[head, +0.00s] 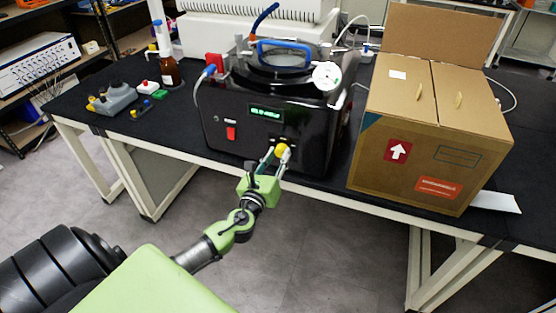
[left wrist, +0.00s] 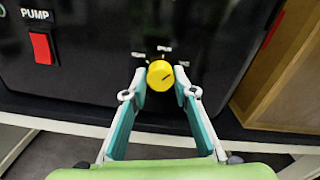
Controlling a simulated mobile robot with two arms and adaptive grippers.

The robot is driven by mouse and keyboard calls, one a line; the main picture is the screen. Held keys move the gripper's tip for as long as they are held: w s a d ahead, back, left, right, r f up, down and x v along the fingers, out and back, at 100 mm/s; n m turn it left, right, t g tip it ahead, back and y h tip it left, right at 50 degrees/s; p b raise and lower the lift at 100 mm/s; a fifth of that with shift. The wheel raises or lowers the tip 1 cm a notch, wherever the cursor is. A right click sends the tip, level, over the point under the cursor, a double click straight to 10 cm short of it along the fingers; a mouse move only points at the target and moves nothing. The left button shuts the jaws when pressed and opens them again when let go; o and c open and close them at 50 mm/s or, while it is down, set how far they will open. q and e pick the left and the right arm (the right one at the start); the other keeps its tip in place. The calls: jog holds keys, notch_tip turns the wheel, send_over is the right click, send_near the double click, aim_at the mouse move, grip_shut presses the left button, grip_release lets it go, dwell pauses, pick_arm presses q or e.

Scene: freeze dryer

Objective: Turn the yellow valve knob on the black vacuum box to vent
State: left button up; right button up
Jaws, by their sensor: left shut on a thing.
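The black vacuum box (head: 225,137) stands on the dark bench, with a lit green display and a red switch on its front. The yellow valve knob (head: 281,150) sits low on that front, toward the right. My left gripper (head: 273,155) reaches it from the front. In the left wrist view the gripper (left wrist: 159,76) has one fingertip on each side of the knob (left wrist: 159,75), shut on it. A dark pointer line on the knob slants up to the right. Small labels around the knob are too blurred to read surely. My right gripper is not in view.
A cardboard box (head: 375,185) stands close to the right of the vacuum box. A brown bottle (head: 169,73) and small grey equipment (head: 115,98) stand to the left. The bench's front edge (head: 190,153) runs below the knob. The bench at front left is clear.

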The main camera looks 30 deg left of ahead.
pick_arm(q)
jog(key=n+b, duration=0.2)
jog(key=n, duration=0.3)
jog(key=shift+a+f+n, duration=0.1)
jog(key=shift+f+n, duration=0.05)
jog(key=shift+n, duration=0.15)
jog(key=n+b, duration=0.1)
jog(key=n, duration=0.8)
jog(key=shift+b, duration=0.35)
jog(key=shift+f+n+p, duration=0.1)
jog(key=shift+n+p, duration=0.3)
jog(key=shift+n, duration=2.5)
jog(key=o, duration=1.1)
